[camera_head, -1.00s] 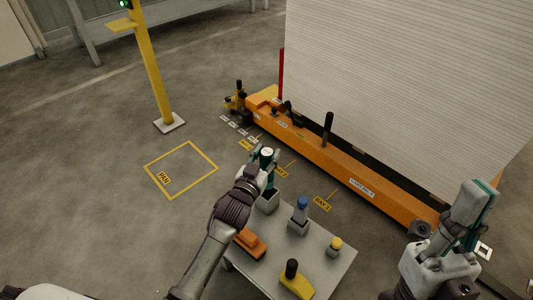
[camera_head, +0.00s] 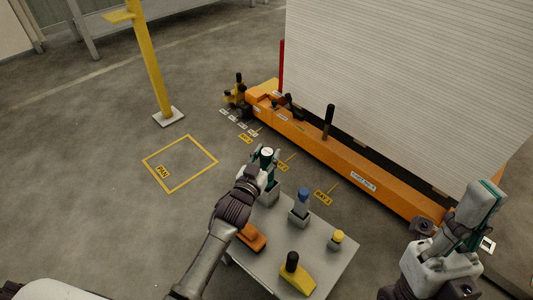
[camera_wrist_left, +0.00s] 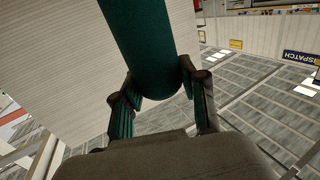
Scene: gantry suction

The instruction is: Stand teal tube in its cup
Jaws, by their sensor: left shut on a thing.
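The teal tube (camera_head: 265,162) with a pale top is in my left gripper (camera_head: 262,174), over the far left corner of the grey table (camera_head: 322,246). In the left wrist view the teal tube (camera_wrist_left: 145,45) stands between the two fingers of my left gripper (camera_wrist_left: 160,105), which is shut on it. A grey cup (camera_head: 271,198) is just below the gripper, partly covered by it. I cannot tell whether the tube's lower end is inside the cup. My right gripper (camera_head: 476,215) is raised at the far right, away from the table; its jaws are unclear.
An orange beam (camera_head: 345,168) runs behind the table.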

